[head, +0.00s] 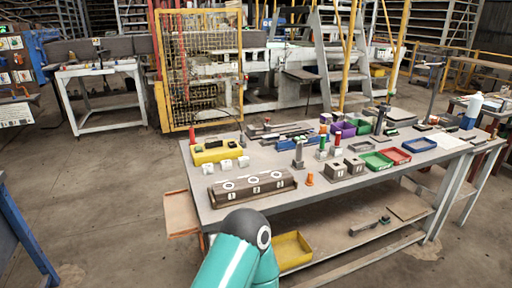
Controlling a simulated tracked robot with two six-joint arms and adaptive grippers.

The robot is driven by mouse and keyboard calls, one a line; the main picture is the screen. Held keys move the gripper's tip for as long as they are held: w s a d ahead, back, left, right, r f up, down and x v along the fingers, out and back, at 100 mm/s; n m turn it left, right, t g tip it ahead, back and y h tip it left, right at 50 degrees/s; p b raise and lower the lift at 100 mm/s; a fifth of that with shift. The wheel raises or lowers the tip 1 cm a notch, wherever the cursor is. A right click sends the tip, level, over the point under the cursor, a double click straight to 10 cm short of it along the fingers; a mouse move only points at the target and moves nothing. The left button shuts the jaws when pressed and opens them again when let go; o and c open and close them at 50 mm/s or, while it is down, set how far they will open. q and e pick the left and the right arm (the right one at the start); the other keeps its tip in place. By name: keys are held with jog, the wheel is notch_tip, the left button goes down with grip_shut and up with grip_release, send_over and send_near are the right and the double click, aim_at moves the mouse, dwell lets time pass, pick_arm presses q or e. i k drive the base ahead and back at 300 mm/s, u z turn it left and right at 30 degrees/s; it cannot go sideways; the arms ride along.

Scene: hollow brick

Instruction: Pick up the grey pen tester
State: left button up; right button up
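The workbench (225,212) stands ahead with many small things on it. I cannot tell for certain which one is the grey pen tester. A small grey upright piece on a base (298,155) stands mid-bench, and a taller dark grey upright piece (381,120) stands further back. Both are small in the head view and their details are unclear. Neither of my grippers shows; only a teal link of my own arm shows at the bottom, in front of the bench.
A brown block with numbered sockets (252,188) lies at the near left edge. A yellow box (215,152) is behind it. Green (376,161), red (397,155) and blue (419,145) trays sit at the right. A yellow bin (292,250) is on the lower shelf.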

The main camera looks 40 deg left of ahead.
aim_at(299, 140)
jog(key=u, duration=0.55)
jog(key=i, duration=1)
